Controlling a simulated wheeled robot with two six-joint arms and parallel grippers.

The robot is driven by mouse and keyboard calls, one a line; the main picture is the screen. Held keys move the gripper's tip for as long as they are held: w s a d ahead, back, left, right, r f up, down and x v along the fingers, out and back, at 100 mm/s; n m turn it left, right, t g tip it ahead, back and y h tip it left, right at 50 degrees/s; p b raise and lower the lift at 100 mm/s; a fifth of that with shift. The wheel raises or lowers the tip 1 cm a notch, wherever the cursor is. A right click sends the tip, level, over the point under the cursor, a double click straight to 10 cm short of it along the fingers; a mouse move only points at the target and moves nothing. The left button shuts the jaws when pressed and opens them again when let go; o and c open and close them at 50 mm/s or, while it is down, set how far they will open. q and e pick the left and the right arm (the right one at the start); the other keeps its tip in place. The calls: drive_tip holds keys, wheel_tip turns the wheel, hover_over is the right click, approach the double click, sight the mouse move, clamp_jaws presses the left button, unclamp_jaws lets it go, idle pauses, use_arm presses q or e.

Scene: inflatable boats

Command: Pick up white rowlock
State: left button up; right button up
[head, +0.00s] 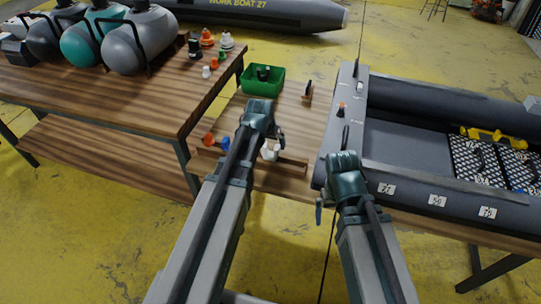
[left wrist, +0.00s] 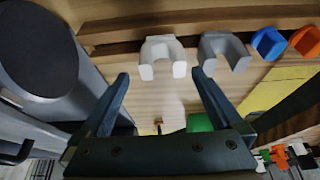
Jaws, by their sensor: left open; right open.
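The white rowlock (head: 270,153) is on a wooden rack on the bench in the head view, just right of my left gripper. In the left wrist view the white rowlock (left wrist: 162,57) is a U-shaped piece just beyond and between my fingertips. My left gripper (left wrist: 163,82) is open and empty, apart from the rowlock. In the head view the left gripper (head: 260,118) hangs over the rack, its fingertips partly hidden. My right gripper (head: 336,172) is open and empty beside the boat's near corner.
A grey rowlock (left wrist: 222,50) stands close beside the white one, then a blue (left wrist: 269,43) and an orange rowlock (left wrist: 305,40). A green bin (head: 262,80) stands behind the rack. A grey inflatable boat (head: 410,182) lies right. A table (head: 150,90) with tanks is left.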

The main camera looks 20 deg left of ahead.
sight(272, 152)
use_arm(q)
drive_tip(key=b+x, duration=0.4)
drive_tip(key=x, duration=0.1)
drive_tip(key=shift+w+a+f, duration=0.1)
drive_tip(key=shift+a, duration=0.1)
drive_tip(key=c, duration=1.2)
